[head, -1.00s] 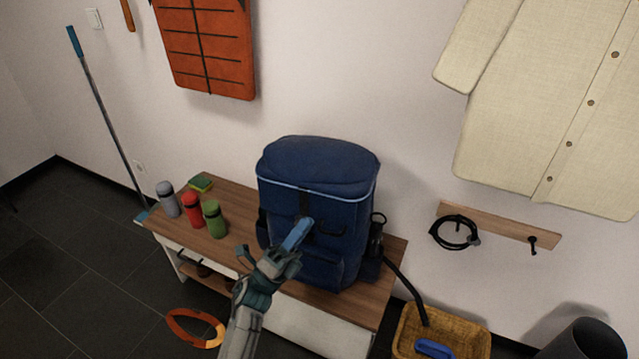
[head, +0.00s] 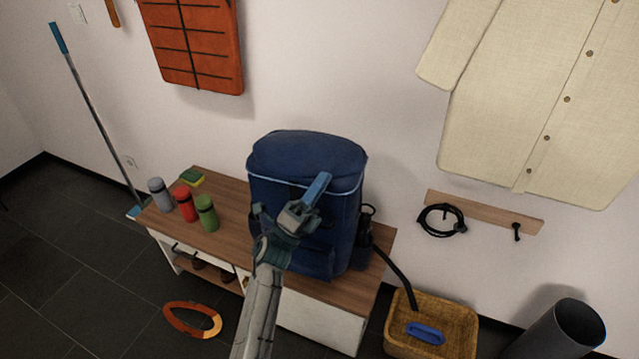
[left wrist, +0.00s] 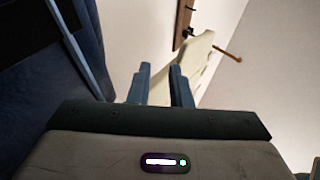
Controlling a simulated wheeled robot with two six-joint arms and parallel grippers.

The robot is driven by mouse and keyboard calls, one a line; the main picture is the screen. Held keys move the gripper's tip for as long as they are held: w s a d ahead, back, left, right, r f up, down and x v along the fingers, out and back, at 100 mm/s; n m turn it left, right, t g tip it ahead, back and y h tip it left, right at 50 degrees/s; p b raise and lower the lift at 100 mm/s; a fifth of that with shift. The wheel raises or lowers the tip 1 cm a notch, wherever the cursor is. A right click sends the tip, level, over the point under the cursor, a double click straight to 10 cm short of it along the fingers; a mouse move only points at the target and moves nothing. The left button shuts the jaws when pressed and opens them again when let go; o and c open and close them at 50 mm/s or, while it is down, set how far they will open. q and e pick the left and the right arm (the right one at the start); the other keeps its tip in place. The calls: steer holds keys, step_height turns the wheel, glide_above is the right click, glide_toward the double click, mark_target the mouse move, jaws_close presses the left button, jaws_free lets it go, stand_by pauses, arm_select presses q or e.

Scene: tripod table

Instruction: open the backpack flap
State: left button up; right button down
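The dark blue backpack (head: 307,155) stands upright on the wooden bench, its rounded top flap closed and edged with light blue piping. My left gripper (head: 319,183) is in front of the backpack at the height of the flap's lower edge, its blue fingers pointing up and right. The left wrist view shows the two fingers (left wrist: 159,75) apart with nothing between them. The backpack fabric (left wrist: 32,70) and its light blue piping lie to their left there. The arm hides part of the backpack's front. I cannot tell whether the fingers touch it. My right gripper is not in view.
The bench (head: 235,220) holds a grey bottle (head: 160,195), red bottle (head: 186,206) and green bottle (head: 207,213) left of the backpack. A wicker basket (head: 455,335) stands on the floor at right. A cream coat (head: 530,100) hangs on the wall.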

arm_select(q)
jaws_close()
stand_by(1.3)
